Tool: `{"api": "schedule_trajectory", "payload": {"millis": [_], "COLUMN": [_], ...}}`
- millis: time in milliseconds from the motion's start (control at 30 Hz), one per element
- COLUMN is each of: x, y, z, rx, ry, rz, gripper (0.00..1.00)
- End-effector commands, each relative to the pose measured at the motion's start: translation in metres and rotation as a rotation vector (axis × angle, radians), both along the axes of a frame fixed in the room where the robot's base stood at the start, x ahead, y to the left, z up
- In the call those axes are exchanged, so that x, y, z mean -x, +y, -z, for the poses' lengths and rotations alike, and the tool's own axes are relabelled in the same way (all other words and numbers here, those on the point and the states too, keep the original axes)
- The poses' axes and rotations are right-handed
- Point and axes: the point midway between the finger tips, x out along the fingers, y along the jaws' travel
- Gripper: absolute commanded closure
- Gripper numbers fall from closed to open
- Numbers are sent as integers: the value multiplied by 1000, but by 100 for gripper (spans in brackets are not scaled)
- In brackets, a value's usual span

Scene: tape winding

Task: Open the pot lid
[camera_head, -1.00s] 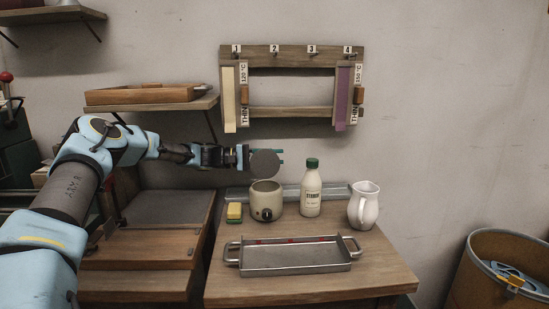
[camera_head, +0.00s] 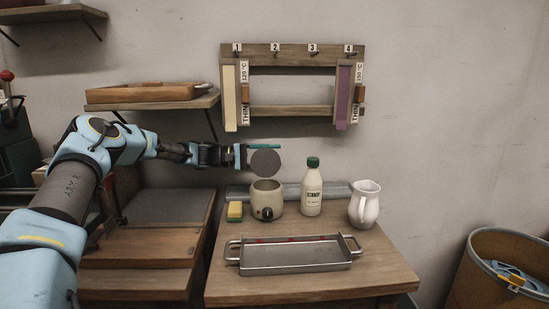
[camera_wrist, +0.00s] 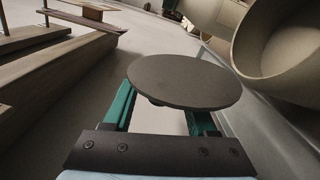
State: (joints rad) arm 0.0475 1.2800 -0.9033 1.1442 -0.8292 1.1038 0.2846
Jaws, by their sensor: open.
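The pot (camera_head: 266,203) is a cream, round pot with a dark knob on its front, standing uncovered at the back of the table. It also shows in the wrist view (camera_wrist: 290,45), at the upper right. The lid (camera_head: 265,163) is a dark round disc in the air above the pot, tilted to face the head camera. In the wrist view the lid (camera_wrist: 185,82) covers the fingertips, with part of a knob under it. My gripper (camera_head: 267,149) is open at the lid, its teal fingers apart. Whether they touch the lid cannot be told.
A yellow-green sponge (camera_head: 235,211), a bottle with a green cap (camera_head: 311,190) and a white jug (camera_head: 364,204) stand near the pot. A metal tray (camera_head: 295,268) lies in front. A wall rack (camera_head: 292,112) hangs above, and a bin (camera_head: 497,270) stands at right.

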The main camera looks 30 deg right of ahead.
Motion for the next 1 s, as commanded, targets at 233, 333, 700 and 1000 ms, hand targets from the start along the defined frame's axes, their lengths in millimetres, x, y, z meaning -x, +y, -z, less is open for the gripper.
{"api": "schedule_trajectory", "payload": {"millis": [233,333,700,1000], "x": [-21,-29,-42,-42], "y": [44,61,90,90], "z": [3,3,1,1], "rx": [-1,-1,-1,-1], "ry": [-1,-2,0,0], "rz": [-5,-4,-1,-1], "gripper": [42,42,42,42]}}
